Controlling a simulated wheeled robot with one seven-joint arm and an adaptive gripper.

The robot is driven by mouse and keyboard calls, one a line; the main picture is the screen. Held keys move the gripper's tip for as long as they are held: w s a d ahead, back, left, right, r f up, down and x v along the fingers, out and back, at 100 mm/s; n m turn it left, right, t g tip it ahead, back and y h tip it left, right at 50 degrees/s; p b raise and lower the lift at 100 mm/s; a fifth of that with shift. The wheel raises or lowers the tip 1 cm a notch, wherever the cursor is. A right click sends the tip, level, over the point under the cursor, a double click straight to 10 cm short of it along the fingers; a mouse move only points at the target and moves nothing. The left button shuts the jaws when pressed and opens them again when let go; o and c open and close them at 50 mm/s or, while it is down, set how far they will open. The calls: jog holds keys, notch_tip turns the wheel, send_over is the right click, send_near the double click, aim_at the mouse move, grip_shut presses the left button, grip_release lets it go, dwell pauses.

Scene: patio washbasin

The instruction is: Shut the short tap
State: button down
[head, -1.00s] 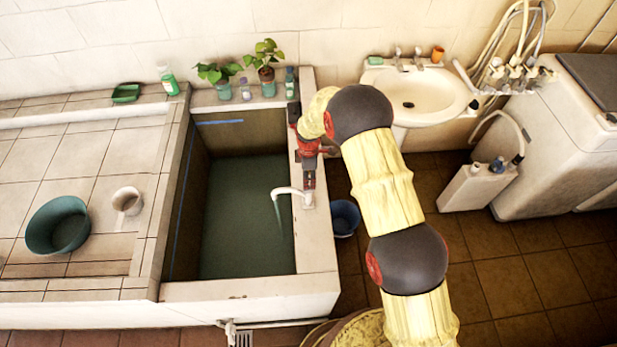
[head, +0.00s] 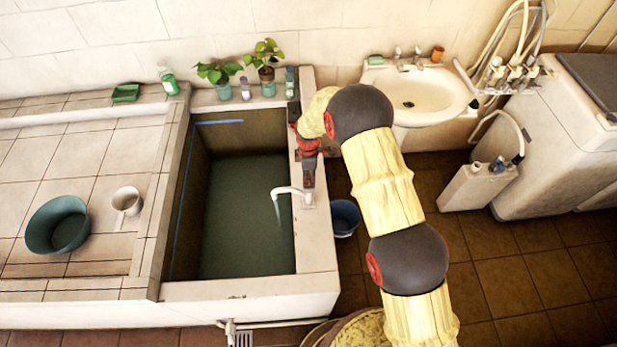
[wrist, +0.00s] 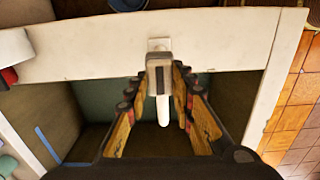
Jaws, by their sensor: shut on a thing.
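The short tap (head: 290,192) is white, with a curved spout, and stands on the right-hand ledge of the water basin (head: 318,258). A faint pale stream seems to fall from its spout into the water in the head view. My gripper (head: 308,184) reaches down onto the tap from the back side. In the wrist view the tap (wrist: 163,108) lies between the two fingers of my gripper (wrist: 163,68), which are closed in around its grey-topped upper part. The exact contact at the fingertips is partly hidden.
Potted plants (head: 266,70) and bottles stand on the basin's back ledge. A blue bucket (head: 344,217) is on the floor right of the basin. A white washbasin (head: 432,92) is at the back right.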

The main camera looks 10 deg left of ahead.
jog(key=m+b, duration=0.3)
jog(key=shift+f+m, duration=0.15)
jog(key=shift+m, duration=0.25)
jog(key=m+b, duration=0.2)
jog(key=m, duration=0.3)
jog(key=shift+m+b, duration=0.3)
jog(key=shift+b, duration=0.1)
jog(key=m+b, duration=0.1)
jog(key=m, duration=0.3)
jog(key=shift+r+m+b, duration=0.2)
jog(key=shift+m+b, duration=0.45)
jog(key=shift+m, duration=1.45)
jog(key=c, duration=1.5)
grip_release()
jog(key=shift+c, duration=0.2)
